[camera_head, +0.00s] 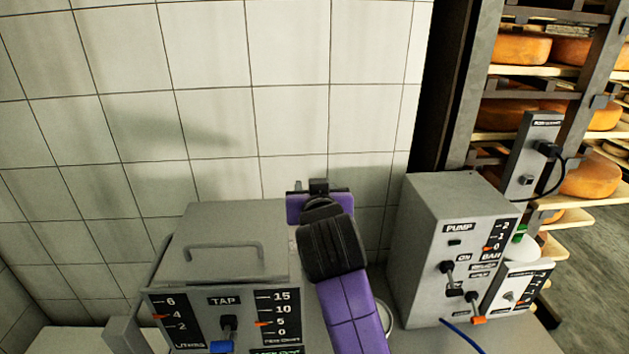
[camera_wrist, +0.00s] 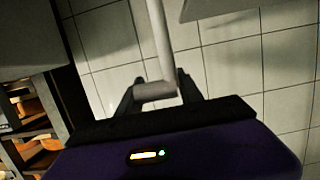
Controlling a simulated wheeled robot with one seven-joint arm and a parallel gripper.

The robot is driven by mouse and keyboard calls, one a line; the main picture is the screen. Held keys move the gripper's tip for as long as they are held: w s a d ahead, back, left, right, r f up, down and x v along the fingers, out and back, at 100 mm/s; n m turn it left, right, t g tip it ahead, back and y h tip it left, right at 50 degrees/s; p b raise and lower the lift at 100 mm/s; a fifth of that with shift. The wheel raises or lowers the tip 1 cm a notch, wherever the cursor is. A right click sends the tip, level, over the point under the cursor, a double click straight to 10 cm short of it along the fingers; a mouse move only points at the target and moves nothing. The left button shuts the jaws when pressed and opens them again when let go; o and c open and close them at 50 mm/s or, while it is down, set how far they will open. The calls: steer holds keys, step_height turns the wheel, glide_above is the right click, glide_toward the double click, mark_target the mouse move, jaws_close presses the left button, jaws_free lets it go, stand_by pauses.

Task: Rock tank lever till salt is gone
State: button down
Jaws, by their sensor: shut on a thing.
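The grey tank (camera_head: 185,262) stands at lower centre-left in the head view, with a lid handle on top and a TAP lever (camera_head: 228,326) on its front. Its left gauge (camera_head: 172,315) has an orange pointer near 4, and its right gauge (camera_head: 277,312) has one near 5. My gripper (camera_wrist: 155,92) is shut on a grey lever (camera_wrist: 158,38) in the wrist view, with a finger on each side of its crosswise grip. In the head view my purple arm reaches beside the tank and hides most of the lever. No salt is visible.
A grey pump box (camera_head: 430,225) with switches and a gauge stands close to the right of my arm. A blue hose (camera_head: 462,338) runs at its foot. A tiled wall (camera_head: 240,80) closes off the back. Racks of orange cheese wheels (camera_head: 520,50) stand far right.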

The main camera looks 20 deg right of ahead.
steer(key=w+d+f+b, duration=0.2)
steer(key=w+d+f, duration=0.1)
steer(key=w, duration=0.3)
steer(key=shift+w+f+b, duration=0.3)
steer(key=shift+f, duration=0.2)
steer(key=c, duration=0.8)
jaws_free()
steer(key=shift+w+d, duration=0.1)
steer(key=shift+c, duration=0.2)
steer(key=b+v, duration=0.1)
steer(key=v, duration=0.7)
steer(key=shift+r, duration=0.1)
